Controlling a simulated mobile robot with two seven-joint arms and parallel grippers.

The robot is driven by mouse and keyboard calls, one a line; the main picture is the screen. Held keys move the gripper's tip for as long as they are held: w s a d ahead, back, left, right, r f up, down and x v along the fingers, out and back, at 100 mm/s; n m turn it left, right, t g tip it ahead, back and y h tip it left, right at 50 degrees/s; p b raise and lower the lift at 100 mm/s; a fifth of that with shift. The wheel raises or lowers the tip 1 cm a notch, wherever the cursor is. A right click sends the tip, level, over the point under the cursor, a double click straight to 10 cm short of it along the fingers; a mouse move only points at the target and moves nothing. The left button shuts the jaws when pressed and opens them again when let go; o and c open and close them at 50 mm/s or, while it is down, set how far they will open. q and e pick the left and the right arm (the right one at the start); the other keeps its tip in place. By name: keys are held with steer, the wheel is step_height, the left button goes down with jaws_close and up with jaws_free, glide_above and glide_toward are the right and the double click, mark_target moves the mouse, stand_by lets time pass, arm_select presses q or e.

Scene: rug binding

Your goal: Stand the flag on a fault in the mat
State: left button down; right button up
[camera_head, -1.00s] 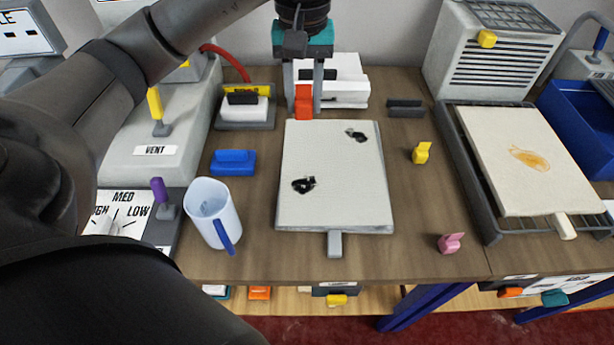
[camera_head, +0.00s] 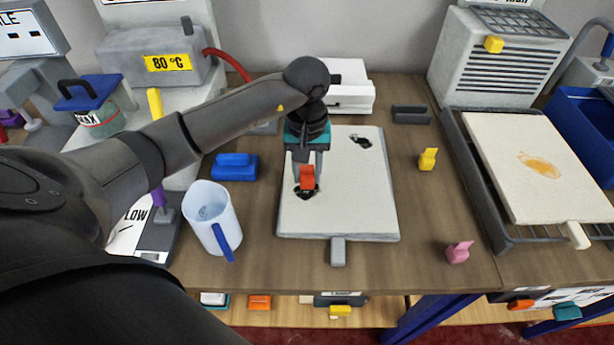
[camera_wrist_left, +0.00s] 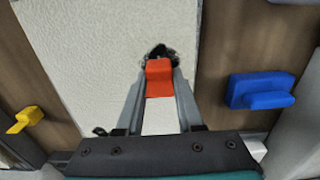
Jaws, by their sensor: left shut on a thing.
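The pale mat (camera_head: 345,215) lies flat on the bench with two black faults in it. One fault (camera_head: 361,141) is near the top right. The other fault (camera_head: 300,192) is at the middle left, partly hidden by what I hold. My left gripper (camera_head: 305,174) is shut on the orange flag (camera_head: 307,181), which also shows in the left wrist view (camera_wrist_left: 159,80). The flag is over the middle-left fault, whose dark edge (camera_wrist_left: 160,51) shows just beyond it in the wrist view. I cannot tell whether the flag touches the mat. My right gripper is not in view.
A white mug (camera_head: 208,214) and a blue block (camera_head: 234,167) stand left of the mat. A yellow piece (camera_head: 427,159), a pink piece (camera_head: 459,252) and a dark grey holder (camera_head: 411,115) are to its right. A rack (camera_head: 478,186) holds another pale mat (camera_head: 530,140).

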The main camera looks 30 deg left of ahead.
mark_target(307, 172)
arm_select(q)
steer(key=shift+f, duration=0.85)
steer(key=c, duration=0.5)
jaws_free()
steer(key=shift+f, duration=0.1)
steer(key=shift+c, duration=0.2)
step_height(307, 172, up, 12)
steer(key=shift+p, duration=0.45)
